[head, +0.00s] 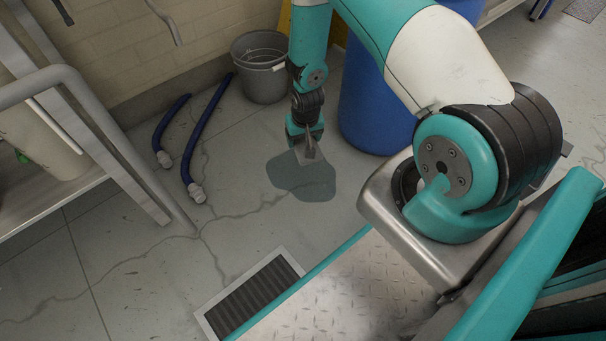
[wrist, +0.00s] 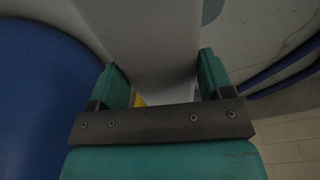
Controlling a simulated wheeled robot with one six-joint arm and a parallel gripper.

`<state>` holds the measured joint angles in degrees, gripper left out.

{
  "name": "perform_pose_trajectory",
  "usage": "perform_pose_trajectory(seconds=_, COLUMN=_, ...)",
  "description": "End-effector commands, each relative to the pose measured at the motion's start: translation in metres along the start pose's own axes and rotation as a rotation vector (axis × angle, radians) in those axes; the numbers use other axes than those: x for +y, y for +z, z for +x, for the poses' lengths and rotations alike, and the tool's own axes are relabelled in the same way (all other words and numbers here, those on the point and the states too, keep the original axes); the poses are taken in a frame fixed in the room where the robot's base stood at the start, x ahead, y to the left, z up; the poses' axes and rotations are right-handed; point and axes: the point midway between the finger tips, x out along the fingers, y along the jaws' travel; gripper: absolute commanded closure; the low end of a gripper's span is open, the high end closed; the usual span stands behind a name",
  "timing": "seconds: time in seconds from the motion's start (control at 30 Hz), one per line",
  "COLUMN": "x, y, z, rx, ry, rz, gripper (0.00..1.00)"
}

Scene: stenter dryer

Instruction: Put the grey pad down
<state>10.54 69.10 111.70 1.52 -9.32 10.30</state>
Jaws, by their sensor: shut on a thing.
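The grey pad (head: 311,157) is in my gripper (head: 305,139) in the head view, over a dark wet-looking patch (head: 302,182) on the floor. In the wrist view the pad (wrist: 150,40) is a broad pale grey slab reaching away between the two teal fingers of my gripper (wrist: 165,80). The gripper is shut on it. I cannot tell whether the pad's lower edge touches the floor.
A blue barrel (head: 375,105) stands right of the gripper and a grey bucket (head: 262,68) behind it. Blue hoses (head: 207,125) lie on the floor to the left. A floor grate (head: 253,298) is nearer me. Cracked floor between is clear.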

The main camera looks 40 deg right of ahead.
Motion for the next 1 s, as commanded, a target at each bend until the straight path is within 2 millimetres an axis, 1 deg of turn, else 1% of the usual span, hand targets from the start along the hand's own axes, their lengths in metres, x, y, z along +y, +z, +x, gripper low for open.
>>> perform_pose_trajectory(seconds=0.03, x=0.0, y=0.005, z=0.025, rx=-0.003, ry=0.0, rz=-0.001, gripper=0.49)
perform_pose_trajectory(seconds=0.2, x=-0.001, y=0.012, z=0.072, rx=-0.002, ry=0.0, rz=-0.003, gripper=0.49)
perform_pose_trajectory(seconds=0.3, x=-0.001, y=0.015, z=0.094, rx=-0.002, ry=0.0, rz=-0.003, gripper=0.49)
perform_pose_trajectory(seconds=0.4, x=-0.001, y=0.017, z=0.108, rx=0.0, ry=0.0, rz=-0.003, gripper=0.49)
perform_pose_trajectory(seconds=0.57, x=-0.001, y=0.018, z=0.116, rx=0.0, ry=0.0, rz=-0.003, gripper=0.49)
perform_pose_trajectory(seconds=0.63, x=-0.001, y=0.019, z=0.123, rx=-0.001, ry=0.0, rz=-0.003, gripper=0.49)
perform_pose_trajectory(seconds=0.83, x=-0.001, y=0.024, z=0.155, rx=-0.001, ry=0.0, rz=-0.003, gripper=0.49)
perform_pose_trajectory(seconds=0.9, x=-0.001, y=0.024, z=0.158, rx=-0.001, ry=0.0, rz=-0.003, gripper=0.49)
perform_pose_trajectory(seconds=1.0, x=-0.001, y=0.024, z=0.155, rx=0.0, ry=0.0, rz=-0.003, gripper=0.49)
